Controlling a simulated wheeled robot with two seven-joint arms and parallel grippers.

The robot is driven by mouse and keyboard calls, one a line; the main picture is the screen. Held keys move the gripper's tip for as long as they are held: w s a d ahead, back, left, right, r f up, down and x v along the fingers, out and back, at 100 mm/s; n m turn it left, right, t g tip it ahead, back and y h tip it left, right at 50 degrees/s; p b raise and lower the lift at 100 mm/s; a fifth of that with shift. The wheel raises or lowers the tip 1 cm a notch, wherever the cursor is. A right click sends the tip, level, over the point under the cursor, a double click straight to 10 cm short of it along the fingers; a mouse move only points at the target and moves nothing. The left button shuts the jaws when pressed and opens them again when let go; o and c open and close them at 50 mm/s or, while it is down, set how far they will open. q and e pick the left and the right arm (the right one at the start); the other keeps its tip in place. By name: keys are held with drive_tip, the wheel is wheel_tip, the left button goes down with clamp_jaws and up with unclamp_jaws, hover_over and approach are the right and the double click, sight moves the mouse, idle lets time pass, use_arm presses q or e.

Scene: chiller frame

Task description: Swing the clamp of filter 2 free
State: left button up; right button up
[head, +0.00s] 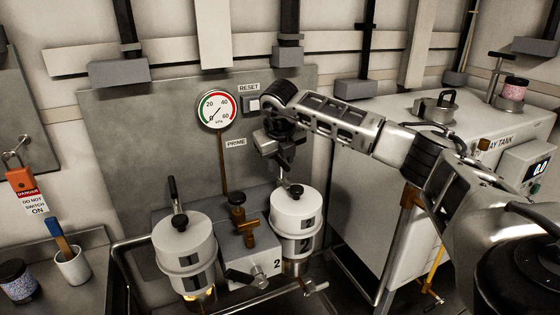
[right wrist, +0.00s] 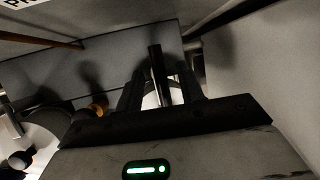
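Filter 2 (head: 297,228) is a white canister with a dark knob on its lid and a "2" on its side. Its clamp handle, a dark upright bar (right wrist: 157,62), shows in the right wrist view. My right gripper (head: 283,172) is just behind and above filter 2 in the head view. In the right wrist view my right gripper (right wrist: 165,88) has its fingers apart, one on each side of the bar, with gaps visible. The lower part of the clamp is hidden behind the canister and gripper. My left gripper is not in view.
Filter 1 (head: 185,262) stands to the left with its own upright handle (head: 172,188). A brass valve (head: 248,228) sits between the filters. A gauge (head: 215,110) and reset button (head: 253,104) are on the wall panel. The tank (head: 445,135) stands to the right.

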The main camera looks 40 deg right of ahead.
drive_tip(key=shift+x, duration=0.9)
clamp_jaws()
